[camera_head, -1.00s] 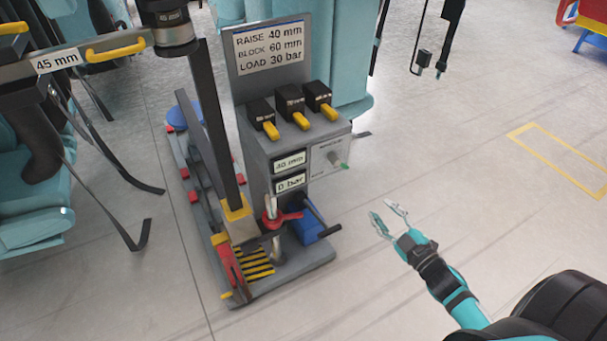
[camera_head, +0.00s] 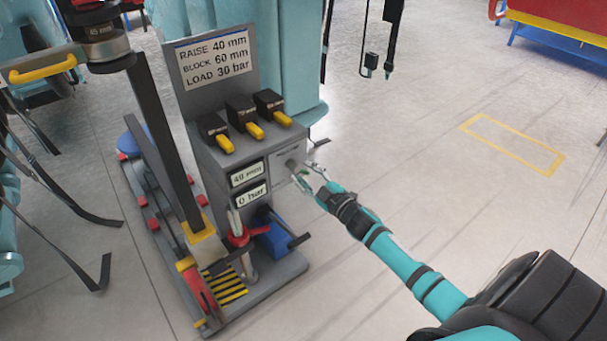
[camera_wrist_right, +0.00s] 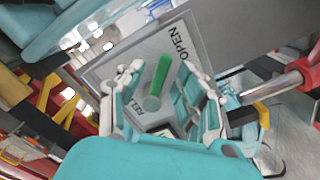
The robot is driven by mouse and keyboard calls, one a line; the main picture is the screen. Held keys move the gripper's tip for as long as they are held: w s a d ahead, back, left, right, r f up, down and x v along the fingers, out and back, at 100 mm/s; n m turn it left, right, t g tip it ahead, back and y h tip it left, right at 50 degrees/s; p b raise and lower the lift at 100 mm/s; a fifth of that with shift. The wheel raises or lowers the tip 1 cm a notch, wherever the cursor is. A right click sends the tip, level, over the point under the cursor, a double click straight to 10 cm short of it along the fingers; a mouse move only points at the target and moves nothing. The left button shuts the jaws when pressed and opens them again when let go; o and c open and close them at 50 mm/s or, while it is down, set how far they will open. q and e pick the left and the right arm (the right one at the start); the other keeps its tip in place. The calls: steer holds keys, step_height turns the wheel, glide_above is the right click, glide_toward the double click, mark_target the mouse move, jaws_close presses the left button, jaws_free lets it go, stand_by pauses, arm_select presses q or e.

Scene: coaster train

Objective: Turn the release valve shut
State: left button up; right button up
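The release valve is a round grey knob with a green lever (camera_wrist_right: 157,82) on a light plate on the front of the jack's control stand. The word OPEN shows beside it in the right wrist view, and other lettering is partly covered. In the head view the valve (camera_head: 291,163) is partly hidden by my right gripper (camera_head: 308,172). In the right wrist view my right gripper (camera_wrist_right: 161,69) is open, with one finger on each side of the green lever. I see clear gaps between the fingers and the lever. My left gripper is not in view.
The control stand (camera_head: 205,165) carries several yellow-handled levers (camera_head: 254,130), a sign, and displays reading 40 mm and 0 bar. A blue pump part (camera_head: 272,238) with a dark bar sits below. The floor to the right, around a yellow rectangle (camera_head: 512,144), is clear.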

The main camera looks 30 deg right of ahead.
steer(key=shift+w+a, duration=0.1)
steer(key=shift+w, duration=0.65)
jaws_close()
